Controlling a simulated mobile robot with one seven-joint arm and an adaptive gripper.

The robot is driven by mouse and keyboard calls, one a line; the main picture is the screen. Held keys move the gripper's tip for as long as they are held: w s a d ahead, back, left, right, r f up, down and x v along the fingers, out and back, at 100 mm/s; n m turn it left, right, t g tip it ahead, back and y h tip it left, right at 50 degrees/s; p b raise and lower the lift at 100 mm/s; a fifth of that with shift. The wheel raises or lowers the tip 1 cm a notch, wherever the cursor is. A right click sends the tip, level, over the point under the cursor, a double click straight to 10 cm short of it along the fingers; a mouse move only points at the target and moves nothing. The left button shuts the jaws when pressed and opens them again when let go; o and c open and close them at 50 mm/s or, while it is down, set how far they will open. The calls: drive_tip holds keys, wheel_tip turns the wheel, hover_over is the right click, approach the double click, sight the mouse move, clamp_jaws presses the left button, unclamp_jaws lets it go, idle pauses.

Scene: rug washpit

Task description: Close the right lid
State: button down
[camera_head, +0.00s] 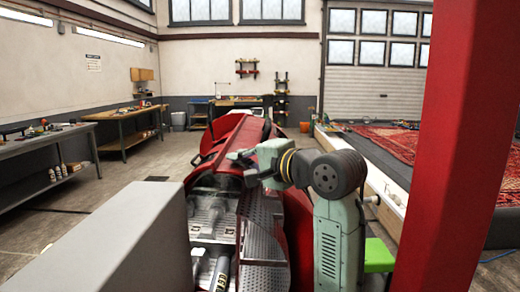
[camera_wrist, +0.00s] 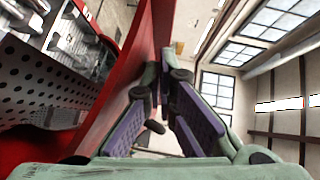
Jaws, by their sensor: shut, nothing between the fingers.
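A long red machine (camera_head: 297,225) stands ahead of me, its near part uncovered, with metal plates inside. A red lid panel (camera_head: 224,133) stands raised at its far part, behind my gripper. I cannot tell for sure whether this is the right lid. My gripper (camera_head: 240,157) is shut and empty above the machine's opening. In the wrist view my gripper (camera_wrist: 160,98) shows purple finger pads, and a tall red panel (camera_wrist: 120,85) runs close along its left side. Whether they touch is unclear. My arm hides part of the machine's right side.
A grey box (camera_head: 130,240) fills the near left and a red post (camera_head: 440,150) the near right. Workbenches (camera_head: 125,115) line the left wall. A patterned rug (camera_head: 400,148) lies on a raised platform at right. The floor at left is clear.

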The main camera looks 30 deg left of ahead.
drive_tip(key=shift+s+a+f, duration=0.1)
drive_tip(key=shift+s+a, duration=0.2)
drive_tip(key=shift+a, duration=0.15)
drive_tip(key=s+a+f+n+h, duration=0.2)
drive_tip(key=s+a, duration=0.4)
drive_tip(key=a, duration=0.4)
drive_tip(key=shift+s+a+f+n+h, duration=0.3)
drive_tip(key=shift+f+h, duration=0.15)
drive_tip(key=shift+h, duration=0.15)
